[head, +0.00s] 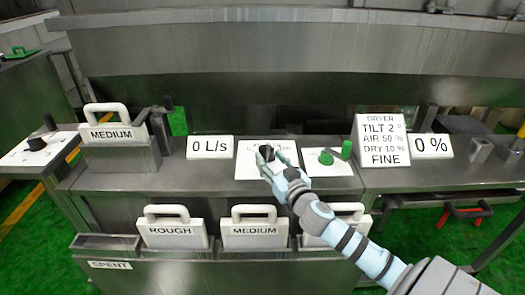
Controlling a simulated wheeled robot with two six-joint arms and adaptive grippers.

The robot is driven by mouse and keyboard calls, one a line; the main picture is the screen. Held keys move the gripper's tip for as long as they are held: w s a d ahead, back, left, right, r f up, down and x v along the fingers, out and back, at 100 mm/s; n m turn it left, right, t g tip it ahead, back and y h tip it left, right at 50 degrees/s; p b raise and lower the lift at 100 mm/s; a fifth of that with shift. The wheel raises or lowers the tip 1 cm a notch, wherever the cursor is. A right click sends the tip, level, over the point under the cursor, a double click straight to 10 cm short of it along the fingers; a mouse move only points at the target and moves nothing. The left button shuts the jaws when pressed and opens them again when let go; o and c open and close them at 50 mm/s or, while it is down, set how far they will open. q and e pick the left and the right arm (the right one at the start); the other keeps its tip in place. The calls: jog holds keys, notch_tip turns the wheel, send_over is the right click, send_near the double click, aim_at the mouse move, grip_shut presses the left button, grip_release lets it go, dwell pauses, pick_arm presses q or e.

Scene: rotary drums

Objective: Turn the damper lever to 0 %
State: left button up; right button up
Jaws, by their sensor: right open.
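My right gripper (270,163) reaches in from the lower right and is open. Its fingertips are at a black knob (266,151) on a white plate (244,165); I cannot tell whether they touch it. The gripper hides part of the plate and its markings. A sign reading 0 % (430,146) stands farther right. My left gripper is not in view.
A 0 L/s sign (210,147) stands left of the black knob. A dryer sign (383,141) reads AIR 50 %. Another black knob (36,144) is at far left.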

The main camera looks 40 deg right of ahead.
aim_at(265, 153)
jog(key=x, duration=0.5)
jog(key=shift+w+d+p, duration=0.1)
jog(key=shift+w+p, duration=0.2)
jog(key=shift+w, duration=0.05)
grip_shut()
